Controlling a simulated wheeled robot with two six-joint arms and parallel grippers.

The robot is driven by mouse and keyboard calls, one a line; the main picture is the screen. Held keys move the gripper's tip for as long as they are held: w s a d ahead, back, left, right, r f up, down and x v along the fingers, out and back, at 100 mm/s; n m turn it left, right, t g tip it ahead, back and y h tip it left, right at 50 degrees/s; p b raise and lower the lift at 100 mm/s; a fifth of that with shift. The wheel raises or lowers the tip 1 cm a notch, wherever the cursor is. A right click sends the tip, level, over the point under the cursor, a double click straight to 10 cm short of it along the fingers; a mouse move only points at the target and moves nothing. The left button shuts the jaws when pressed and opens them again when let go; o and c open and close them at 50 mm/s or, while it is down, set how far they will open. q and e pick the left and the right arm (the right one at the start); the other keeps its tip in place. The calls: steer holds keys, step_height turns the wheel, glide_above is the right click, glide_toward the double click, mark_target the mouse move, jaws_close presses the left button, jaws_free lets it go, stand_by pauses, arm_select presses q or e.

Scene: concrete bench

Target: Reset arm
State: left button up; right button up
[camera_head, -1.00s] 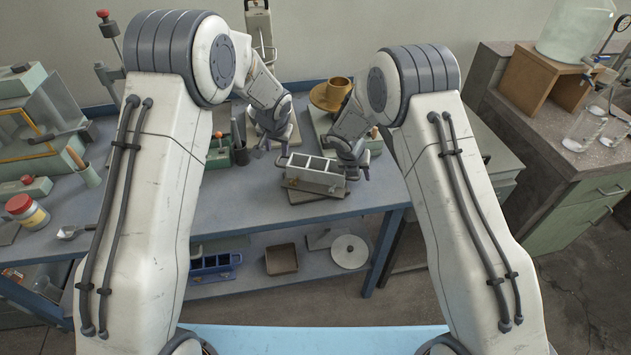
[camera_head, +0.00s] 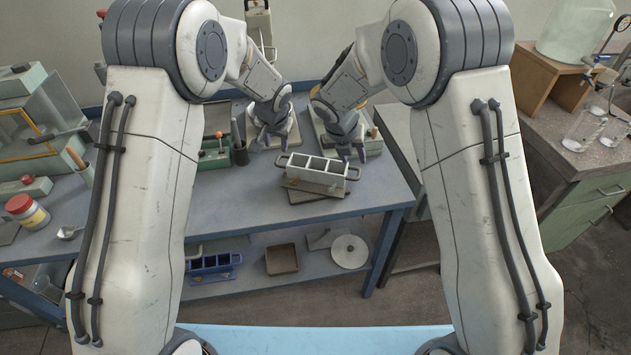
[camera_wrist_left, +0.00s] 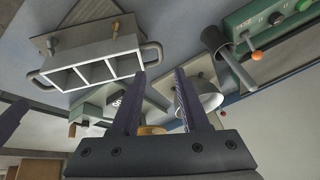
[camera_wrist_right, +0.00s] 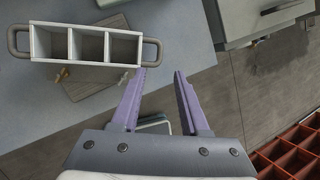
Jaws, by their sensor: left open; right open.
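My left gripper (camera_head: 271,138) is open and empty above the bench, left of and behind a white compartment rack. In the left wrist view its two fingers (camera_wrist_left: 160,100) stand apart with nothing between them. My right gripper (camera_head: 350,155) is open and empty near the rack's right rear. In the right wrist view its fingers (camera_wrist_right: 158,100) are apart with nothing held. The white rack (camera_head: 318,177) has several compartments and a handle at each end. It also shows in the left wrist view (camera_wrist_left: 97,62) and the right wrist view (camera_wrist_right: 85,62). Its compartments look empty.
The bench (camera_head: 240,205) is clear in front of the rack. A green box with a red knob (camera_head: 213,152) stands left of my left gripper. A jar with a red lid (camera_head: 27,211) is at far left. A blue rack (camera_head: 213,263) and a brown tray (camera_head: 282,259) lie on the lower shelf.

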steer(key=shift+s+r, duration=0.1)
steer(key=shift+r, duration=0.1)
stand_by(0.4)
